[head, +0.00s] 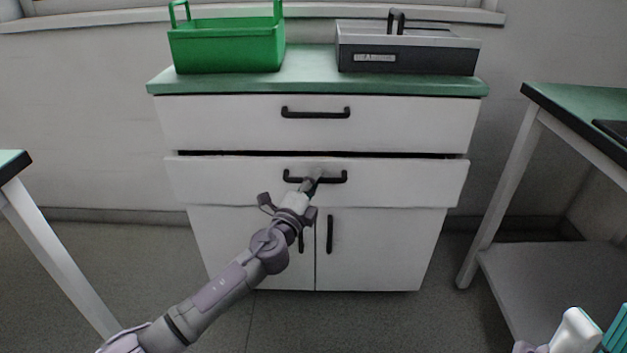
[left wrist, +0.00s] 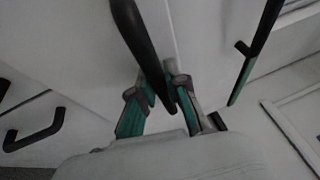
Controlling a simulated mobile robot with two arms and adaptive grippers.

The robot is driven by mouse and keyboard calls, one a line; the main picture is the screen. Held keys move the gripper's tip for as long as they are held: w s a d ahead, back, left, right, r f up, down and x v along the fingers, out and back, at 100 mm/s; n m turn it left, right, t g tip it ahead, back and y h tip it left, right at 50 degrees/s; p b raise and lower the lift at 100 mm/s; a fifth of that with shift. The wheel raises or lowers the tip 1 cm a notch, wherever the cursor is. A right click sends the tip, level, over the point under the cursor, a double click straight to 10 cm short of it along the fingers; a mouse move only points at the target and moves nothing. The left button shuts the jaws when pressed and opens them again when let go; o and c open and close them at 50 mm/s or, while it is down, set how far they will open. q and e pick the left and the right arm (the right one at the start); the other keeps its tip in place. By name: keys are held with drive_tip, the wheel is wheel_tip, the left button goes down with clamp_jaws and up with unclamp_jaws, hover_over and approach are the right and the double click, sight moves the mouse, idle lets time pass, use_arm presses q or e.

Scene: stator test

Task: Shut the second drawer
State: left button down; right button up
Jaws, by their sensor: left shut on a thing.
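The second drawer (head: 400,185) of the white cabinet stands slightly out, with a dark gap along its top edge. Its black bar handle (head: 334,178) is in the upper middle of its front. My left gripper (head: 312,184) reaches up from the lower left and is shut on this handle, near its middle. In the left wrist view the dark handle bar (left wrist: 137,35) runs down between the teal fingers of the left gripper (left wrist: 165,95). My right gripper (head: 597,332) shows partly at the lower right corner, its fingers apart and nothing visible between them.
The top drawer (head: 220,123) looks closed; two doors (head: 385,250) are below. A green basket (head: 228,48) and a grey toolbox (head: 410,55) stand on the cabinet top. A table (head: 580,125) stands at right, another table corner (head: 12,162) at left. Floor in front is clear.

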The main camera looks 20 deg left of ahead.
use_arm(q)
drive_tip(key=w+b, duration=0.1)
drive_tip(key=w+a, duration=0.1)
drive_tip(key=w, duration=0.1)
drive_tip(key=shift+w+a+r+b, duration=0.1)
drive_tip(key=shift+w+a+b, duration=0.05)
drive_tip(key=shift+w+b, duration=0.2)
drive_tip(key=c, duration=1.2)
unclamp_jaws()
drive_tip(key=shift+o, duration=0.2)
drive_tip(key=v, duration=1.2)
